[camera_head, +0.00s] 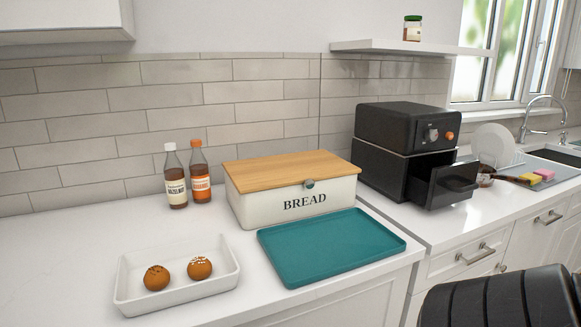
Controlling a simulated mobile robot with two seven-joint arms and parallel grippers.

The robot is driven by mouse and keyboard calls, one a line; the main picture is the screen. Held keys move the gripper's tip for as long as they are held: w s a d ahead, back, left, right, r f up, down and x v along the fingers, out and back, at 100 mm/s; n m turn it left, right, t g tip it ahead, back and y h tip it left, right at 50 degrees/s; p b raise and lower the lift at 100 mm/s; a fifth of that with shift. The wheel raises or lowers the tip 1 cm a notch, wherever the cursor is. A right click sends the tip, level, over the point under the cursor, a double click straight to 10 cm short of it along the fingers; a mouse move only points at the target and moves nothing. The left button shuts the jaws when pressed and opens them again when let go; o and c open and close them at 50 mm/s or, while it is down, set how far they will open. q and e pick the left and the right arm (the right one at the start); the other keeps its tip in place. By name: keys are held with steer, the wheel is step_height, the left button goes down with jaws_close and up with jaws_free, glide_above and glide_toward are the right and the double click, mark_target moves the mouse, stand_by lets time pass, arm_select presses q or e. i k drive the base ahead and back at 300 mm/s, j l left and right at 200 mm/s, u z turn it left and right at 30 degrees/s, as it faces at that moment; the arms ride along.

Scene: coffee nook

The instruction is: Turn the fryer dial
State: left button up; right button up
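The black air fryer (397,143) stands on the counter right of centre, against the tiled wall. Its drawer (447,183) is pulled out toward the front right. An orange round dial (449,136) sits on the right of the fryer's upper front, beside a small grey dial or panel (432,135). Neither gripper shows in the head view. A black ribbed shape at the bottom right corner looks like part of my own arm.
A bread box (265,209) with wooden lid, a teal tray (331,246) and a white dish (132,291) with two buns occupy the left counter. Two bottles (175,180) stand behind. Right of the fryer are a plate rack (497,148), sponges and the sink (556,153).

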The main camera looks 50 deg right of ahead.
mark_target(430, 134)
steer(key=z, duration=2.55)
